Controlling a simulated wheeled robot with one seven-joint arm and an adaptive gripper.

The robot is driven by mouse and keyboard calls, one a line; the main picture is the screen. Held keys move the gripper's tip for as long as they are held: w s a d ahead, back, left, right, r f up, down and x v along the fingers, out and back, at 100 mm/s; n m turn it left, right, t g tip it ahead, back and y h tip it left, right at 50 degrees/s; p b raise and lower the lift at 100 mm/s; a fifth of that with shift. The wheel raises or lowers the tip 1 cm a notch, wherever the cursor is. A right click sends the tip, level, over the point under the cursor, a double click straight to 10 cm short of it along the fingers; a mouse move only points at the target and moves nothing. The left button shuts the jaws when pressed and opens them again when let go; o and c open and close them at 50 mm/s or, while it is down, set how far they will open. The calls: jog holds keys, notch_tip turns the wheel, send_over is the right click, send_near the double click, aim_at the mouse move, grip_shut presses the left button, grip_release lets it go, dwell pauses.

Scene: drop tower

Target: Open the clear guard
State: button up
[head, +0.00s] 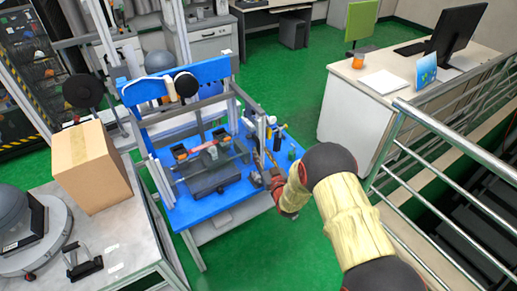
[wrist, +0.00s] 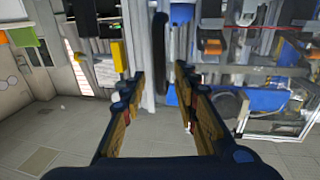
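The blue drop tower (head: 213,208) stands left of my gripper in the head view. The clear guard is hard to make out; a grey upright frame (head: 236,102) at the tower's right side may belong to it. In the wrist view, a dark upright bar (wrist: 161,48), like a handle, shows between my gripper's fingers (wrist: 161,78), in front of a pale post. My gripper (head: 262,160) is at the tower's right edge in the head view. Its fingers are apart, with no visible contact on the bar; the depth between them is unclear.
A cardboard box (head: 90,165) sits on the grey bench (head: 125,235) at left. A white desk (head: 350,106) with a monitor stands at back right, and a metal railing (head: 440,130) runs along the right. Green floor (head: 285,95) is clear between tower and desk.

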aim_at(259, 148)
jog(key=shift+b+x, duration=0.45)
jog(key=shift+x, duration=1.85)
jog(key=c, duration=0.7)
grip_shut()
